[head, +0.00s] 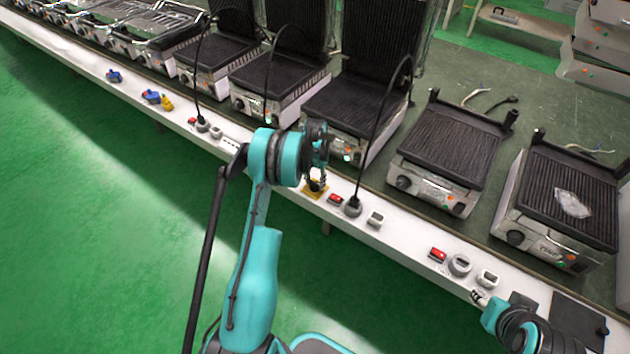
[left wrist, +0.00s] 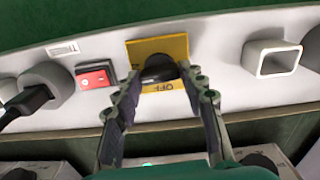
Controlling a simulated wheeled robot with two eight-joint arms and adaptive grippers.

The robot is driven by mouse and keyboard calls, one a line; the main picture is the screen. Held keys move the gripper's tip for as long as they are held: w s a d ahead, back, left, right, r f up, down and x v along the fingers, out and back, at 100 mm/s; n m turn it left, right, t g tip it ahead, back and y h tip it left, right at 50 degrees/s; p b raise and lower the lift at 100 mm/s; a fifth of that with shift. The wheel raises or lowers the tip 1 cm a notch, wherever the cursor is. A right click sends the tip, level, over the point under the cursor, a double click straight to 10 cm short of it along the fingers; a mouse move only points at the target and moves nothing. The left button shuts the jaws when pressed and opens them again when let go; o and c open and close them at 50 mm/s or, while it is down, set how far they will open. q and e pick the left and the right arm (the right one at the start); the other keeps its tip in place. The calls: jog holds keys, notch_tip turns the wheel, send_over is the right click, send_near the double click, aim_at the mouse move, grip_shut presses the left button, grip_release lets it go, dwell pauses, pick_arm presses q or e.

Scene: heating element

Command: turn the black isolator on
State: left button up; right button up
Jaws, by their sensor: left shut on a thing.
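The black isolator is a dark round knob (left wrist: 158,66) on a yellow plate (left wrist: 167,46), set in the white rail. In the left wrist view the plate's "OFF" lettering appears upside down. My left gripper (left wrist: 161,74) has a fingertip on each side of the knob and is shut on it. In the head view the yellow plate (head: 313,191) shows just below my left gripper (head: 317,181), which hides most of the knob. Part of my right arm's end (head: 497,311) shows at the lower right; its finger opening cannot be made out.
A red rocker switch (left wrist: 97,74) and a round socket with a black plug (left wrist: 46,88) sit beside the isolator. A square grey socket (left wrist: 271,59) is on the other side. Several contact grills (head: 452,150) stand behind the rail (head: 400,245). Green floor lies in front.

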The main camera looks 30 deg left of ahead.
aim_at(315, 183)
pick_arm(q)
jog(key=shift+m, duration=0.6)
jog(key=o, duration=1.2)
jog(key=shift+c, duration=0.2)
jog(key=shift+r, duration=0.1)
notch_tip(315, 183, up, 12)
